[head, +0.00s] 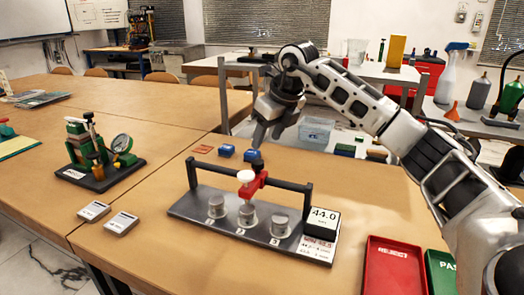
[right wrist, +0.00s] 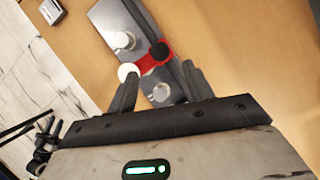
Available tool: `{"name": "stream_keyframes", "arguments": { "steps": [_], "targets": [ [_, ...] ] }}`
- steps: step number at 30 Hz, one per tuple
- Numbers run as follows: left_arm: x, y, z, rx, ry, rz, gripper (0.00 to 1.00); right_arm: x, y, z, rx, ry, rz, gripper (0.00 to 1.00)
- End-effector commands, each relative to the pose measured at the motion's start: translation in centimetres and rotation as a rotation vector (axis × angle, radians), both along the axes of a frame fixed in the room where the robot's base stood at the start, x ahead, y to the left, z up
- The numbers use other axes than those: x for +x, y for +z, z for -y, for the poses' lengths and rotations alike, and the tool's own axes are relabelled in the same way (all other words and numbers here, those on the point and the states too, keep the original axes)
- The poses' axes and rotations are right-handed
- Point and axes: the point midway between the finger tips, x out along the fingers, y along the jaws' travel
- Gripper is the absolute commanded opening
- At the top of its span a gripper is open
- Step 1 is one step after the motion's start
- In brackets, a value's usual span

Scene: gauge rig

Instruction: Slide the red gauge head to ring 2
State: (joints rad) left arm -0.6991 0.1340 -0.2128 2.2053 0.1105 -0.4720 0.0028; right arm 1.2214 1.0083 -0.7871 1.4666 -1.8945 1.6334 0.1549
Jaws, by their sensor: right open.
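The gauge rig has a dark base plate (head: 190,208) with three metal rings and a rail on posts. The red gauge head (head: 257,187) is on the rail near its middle, with a white knob (head: 245,176) above the area of ring 2 (head: 248,214). I cannot tell if it is exactly lined up. In the right wrist view, the red head (right wrist: 152,58) shows beyond the spread fingers (right wrist: 160,84). The rig's display (head: 323,217) reads 44.0. My left gripper is not in view.
A red reject tray (head: 392,265) and a green tray (head: 440,272) lie at the front right. A dial gauge stand (head: 100,155) and two small grey blocks (head: 108,215) are on the left.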

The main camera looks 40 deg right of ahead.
Motion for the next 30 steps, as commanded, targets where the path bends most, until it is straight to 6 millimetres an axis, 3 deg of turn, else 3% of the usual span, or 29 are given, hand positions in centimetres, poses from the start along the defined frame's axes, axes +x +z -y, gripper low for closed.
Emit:
{"name": "stream_keyframes", "arguments": {
  "steps": [6,12,30],
  "targets": [
    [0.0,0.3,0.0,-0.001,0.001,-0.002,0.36,-1.8,4.7,0.3,0.0,0.0,0.004,0.51],
    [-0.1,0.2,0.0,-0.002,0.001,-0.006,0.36,-2.8,6.8,0.4,0.0,0.0,0.001,0.51],
    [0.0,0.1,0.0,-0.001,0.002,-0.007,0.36,-3.0,7.3,0.5,0.0,0.0,-0.001,0.51]
  ]
}}
